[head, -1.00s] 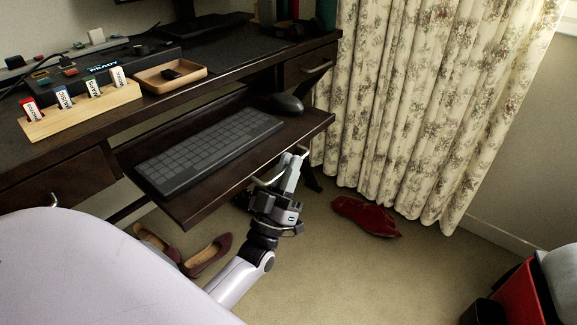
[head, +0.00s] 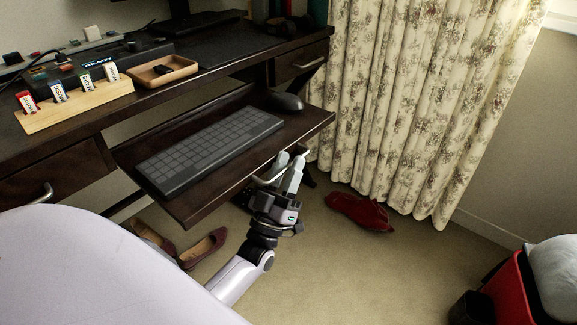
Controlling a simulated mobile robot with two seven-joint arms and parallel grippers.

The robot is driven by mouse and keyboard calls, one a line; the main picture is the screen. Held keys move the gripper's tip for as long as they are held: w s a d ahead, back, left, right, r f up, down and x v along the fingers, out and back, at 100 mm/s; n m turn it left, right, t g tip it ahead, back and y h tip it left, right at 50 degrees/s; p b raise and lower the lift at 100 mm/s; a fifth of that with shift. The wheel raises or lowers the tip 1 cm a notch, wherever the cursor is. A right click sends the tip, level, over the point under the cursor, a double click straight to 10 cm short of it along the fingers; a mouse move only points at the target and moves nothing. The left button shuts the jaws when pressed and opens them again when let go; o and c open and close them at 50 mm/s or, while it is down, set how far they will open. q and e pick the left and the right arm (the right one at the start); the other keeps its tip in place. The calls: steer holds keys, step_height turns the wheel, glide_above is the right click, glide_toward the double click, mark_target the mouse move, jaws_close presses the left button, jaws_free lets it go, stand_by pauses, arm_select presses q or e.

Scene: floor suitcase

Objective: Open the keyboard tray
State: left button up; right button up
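The keyboard tray (head: 208,207) is a dark wooden shelf pulled well out from under the desk in the head view. A black keyboard (head: 210,150) and a mouse (head: 285,101) rest on it. A curved metal handle (head: 262,181) is on its front edge. My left gripper (head: 290,160) is at this handle, with its two pale fingers spread apart around the bar. The fingers hide part of the handle, so contact is hard to judge. My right gripper is not in view.
The dark desk (head: 205,77) carries a wooden card holder (head: 75,105) and a small wooden tray (head: 165,71). Shoes (head: 203,250) and a red item (head: 360,212) lie on the carpet. A floral curtain (head: 415,110) hangs behind. A red suitcase (head: 508,297) stands at lower right.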

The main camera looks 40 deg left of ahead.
arm_select(q)
steer(key=shift+r, duration=0.1)
steer(key=v, duration=0.7)
stand_by(0.5)
